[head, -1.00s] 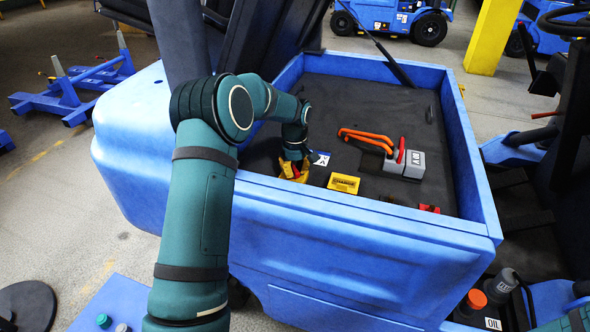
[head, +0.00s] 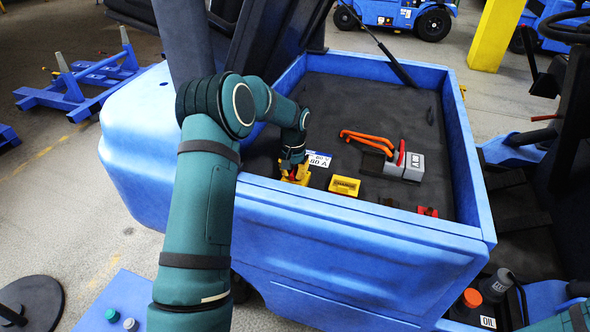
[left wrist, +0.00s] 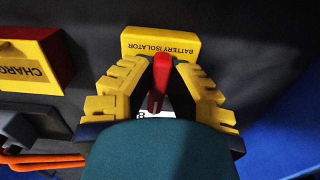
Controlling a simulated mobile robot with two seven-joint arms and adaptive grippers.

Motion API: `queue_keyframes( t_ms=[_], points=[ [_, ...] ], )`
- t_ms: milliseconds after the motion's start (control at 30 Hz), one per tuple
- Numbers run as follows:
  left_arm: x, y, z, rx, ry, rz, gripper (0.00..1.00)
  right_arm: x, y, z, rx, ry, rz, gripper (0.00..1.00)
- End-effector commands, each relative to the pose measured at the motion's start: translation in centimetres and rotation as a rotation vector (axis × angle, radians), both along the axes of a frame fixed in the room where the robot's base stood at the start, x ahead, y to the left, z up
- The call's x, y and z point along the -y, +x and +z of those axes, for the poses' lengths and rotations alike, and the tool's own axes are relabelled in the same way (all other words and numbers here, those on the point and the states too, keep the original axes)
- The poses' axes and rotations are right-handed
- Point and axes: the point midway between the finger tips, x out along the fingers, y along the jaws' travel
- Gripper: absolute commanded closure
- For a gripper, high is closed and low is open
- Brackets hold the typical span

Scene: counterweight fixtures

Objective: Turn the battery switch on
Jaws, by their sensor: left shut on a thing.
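The battery switch is a yellow block marked "BATTERY ISOLATOR" (left wrist: 160,45) with a red lever (left wrist: 160,80), seen upside down in the left wrist view. My left gripper (left wrist: 158,92) has its yellow-padded fingers on both sides of the lever and is shut on it. In the head view my left gripper (head: 295,171) reaches down into the left front part of the blue compartment. There my fingers and wrist hide most of the switch. My right gripper is not in view.
A yellow charger box (head: 344,187) stands just right of the switch. A white "80 V" label (head: 319,159) is behind the gripper. The blue compartment wall (head: 350,217) runs along the front.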

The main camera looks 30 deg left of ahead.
Motion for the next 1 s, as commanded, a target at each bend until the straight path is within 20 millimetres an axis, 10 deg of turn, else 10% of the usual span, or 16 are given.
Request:
queue_keyframes(
  t_ms=[1000],
  points=[
    [-0.8,0.0,-0.3,-0.006,-0.004,-0.721,1.0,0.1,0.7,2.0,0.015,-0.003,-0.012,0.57]
  ],
)
